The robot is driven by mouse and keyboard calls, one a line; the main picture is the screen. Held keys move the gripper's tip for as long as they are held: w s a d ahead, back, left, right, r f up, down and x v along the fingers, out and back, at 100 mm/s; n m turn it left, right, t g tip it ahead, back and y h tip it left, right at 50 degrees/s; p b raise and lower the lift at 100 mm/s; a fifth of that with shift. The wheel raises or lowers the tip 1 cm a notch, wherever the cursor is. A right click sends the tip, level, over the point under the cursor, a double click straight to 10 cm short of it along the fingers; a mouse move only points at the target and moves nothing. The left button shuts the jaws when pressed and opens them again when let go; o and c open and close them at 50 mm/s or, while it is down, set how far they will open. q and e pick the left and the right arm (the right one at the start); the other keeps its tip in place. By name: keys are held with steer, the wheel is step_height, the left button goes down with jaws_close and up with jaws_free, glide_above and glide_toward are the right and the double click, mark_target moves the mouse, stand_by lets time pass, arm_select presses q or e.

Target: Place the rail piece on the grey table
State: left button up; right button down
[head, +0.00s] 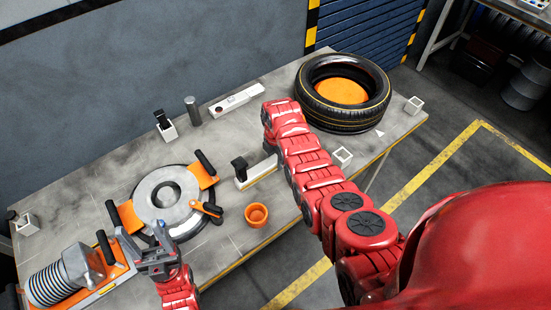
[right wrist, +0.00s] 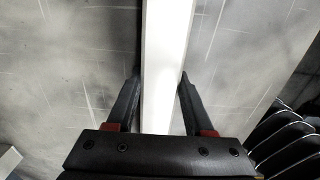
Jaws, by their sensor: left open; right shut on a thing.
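The grey table (head: 215,145) fills the middle of the head view. A white rail piece (head: 262,170) with a black block at its left end shows beside my right forearm; its right end is hidden. My right gripper (right wrist: 160,82) is shut on a white rail piece (right wrist: 168,35), with one finger on each side. In the head view the right gripper is hidden by my arm. I cannot tell if the rail touches the table. Another white rail piece (head: 236,101) lies further back. My left gripper (head: 158,258) is open and empty, close to the orange-mounted fixture at front left.
A tyre (head: 345,115) with an orange centre stands at the back right. A grey disc fixture (head: 167,192) with orange clamps, a spring device (head: 65,277), an orange cup (head: 257,214) and a dark cylinder (head: 192,110) occupy the table. Bare tabletop shows between them.

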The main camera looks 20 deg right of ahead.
steer(key=shift+c, duration=1.4)
jaws_free()
